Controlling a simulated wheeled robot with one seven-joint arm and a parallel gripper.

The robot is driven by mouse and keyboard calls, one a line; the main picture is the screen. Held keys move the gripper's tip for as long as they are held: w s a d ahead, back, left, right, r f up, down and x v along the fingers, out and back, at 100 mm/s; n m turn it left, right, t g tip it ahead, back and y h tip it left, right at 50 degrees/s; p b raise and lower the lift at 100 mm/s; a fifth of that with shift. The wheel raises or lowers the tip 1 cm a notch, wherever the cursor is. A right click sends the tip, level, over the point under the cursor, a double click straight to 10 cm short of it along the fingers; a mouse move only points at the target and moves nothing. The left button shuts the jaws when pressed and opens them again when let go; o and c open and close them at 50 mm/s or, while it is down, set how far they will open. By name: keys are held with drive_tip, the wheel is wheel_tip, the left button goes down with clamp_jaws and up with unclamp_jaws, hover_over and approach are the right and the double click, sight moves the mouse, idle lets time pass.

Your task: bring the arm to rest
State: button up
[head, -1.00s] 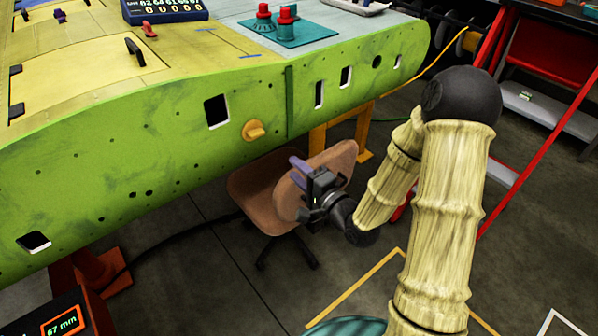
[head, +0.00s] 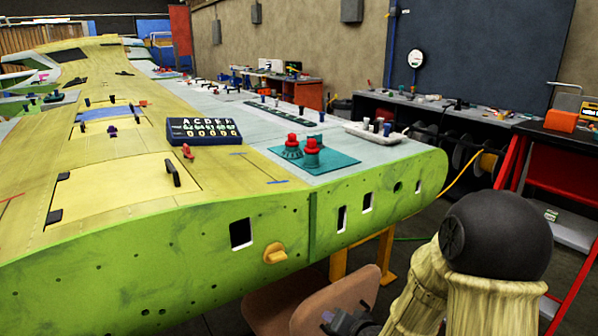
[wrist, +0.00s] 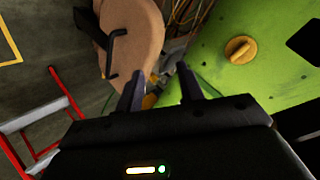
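In the wrist view my gripper (wrist: 160,92) has its two dark fingers apart with nothing between them, so it is open and empty. Beyond the fingers are the green wing edge and a brown chair. In the head view my arm stands at the lower right, folded, with only the upper part of the gripper's wrist showing low in front of the chair; the fingers there are mostly cut off by the picture's bottom edge.
The green wing edge (head: 110,265) with a yellow knob (head: 275,253) runs along the left. The brown chair (head: 345,300) stands close behind my gripper. A red ladder-like frame (head: 515,155) stands at the right. Open floor shows in the wrist view (wrist: 40,45).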

drive_tip(key=s+d+r+n+g+h, duration=0.1)
drive_tip(key=s+d+n+g+h, duration=0.2)
drive_tip(key=s, duration=0.4)
drive_tip(key=s+d+r+n+g+h, duration=0.1)
drive_tip(key=s+d+r+n+g, duration=0.2)
drive_tip(key=s, duration=0.5)
wheel_tip(320, 180, up, 18)
drive_tip(key=m+g+p, duration=0.1)
drive_tip(key=p, duration=1.8)
drive_tip(key=shift+g, duration=0.3)
drive_tip(key=shift+w+d+r, duration=0.1)
